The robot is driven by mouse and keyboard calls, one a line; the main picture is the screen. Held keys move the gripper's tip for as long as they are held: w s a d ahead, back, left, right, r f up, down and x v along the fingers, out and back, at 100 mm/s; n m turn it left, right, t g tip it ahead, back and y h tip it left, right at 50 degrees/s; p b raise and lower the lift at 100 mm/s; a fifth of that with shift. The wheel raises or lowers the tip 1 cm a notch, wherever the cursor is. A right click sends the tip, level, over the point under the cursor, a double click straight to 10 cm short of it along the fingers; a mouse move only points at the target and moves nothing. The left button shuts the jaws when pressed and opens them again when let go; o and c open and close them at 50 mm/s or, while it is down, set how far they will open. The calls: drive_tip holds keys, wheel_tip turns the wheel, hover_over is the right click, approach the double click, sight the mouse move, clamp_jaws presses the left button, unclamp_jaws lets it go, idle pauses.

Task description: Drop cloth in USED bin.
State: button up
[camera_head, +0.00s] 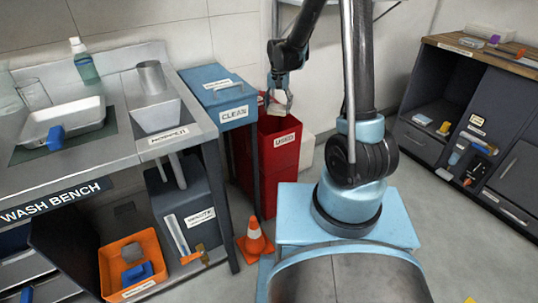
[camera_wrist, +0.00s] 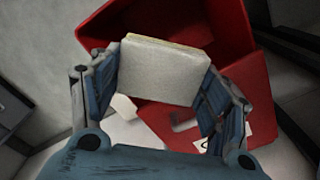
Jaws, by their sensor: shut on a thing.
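My gripper (camera_head: 279,82) is shut on a folded, whitish cloth (camera_wrist: 162,70), with a finger on each side of it. In the head view the cloth (camera_head: 279,102) hangs at the mouth of the red USED bin (camera_head: 276,160). In the wrist view the red bin (camera_wrist: 240,28) lies beneath and behind the cloth, and its open inside is partly hidden by the cloth and fingers. I cannot tell whether the cloth is below the rim.
A blue CLEAN bin (camera_head: 222,92) stands just left of the red bin. The wash bench (camera_head: 110,150) is at the left, with a white tray (camera_head: 68,122) on it. An orange cone (camera_head: 254,240) stands on the floor before the bins. A dark cabinet (camera_head: 440,110) is at the right.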

drive_tip(key=shift+f, duration=2.3)
drive_tip(key=o, duration=1.4)
drive_tip(key=shift+r, duration=0.15)
wheel_tip(320, 180, up, 12)
drive_tip(key=shift+w+f, duration=0.1)
drive_tip(key=shift+f, duration=0.05)
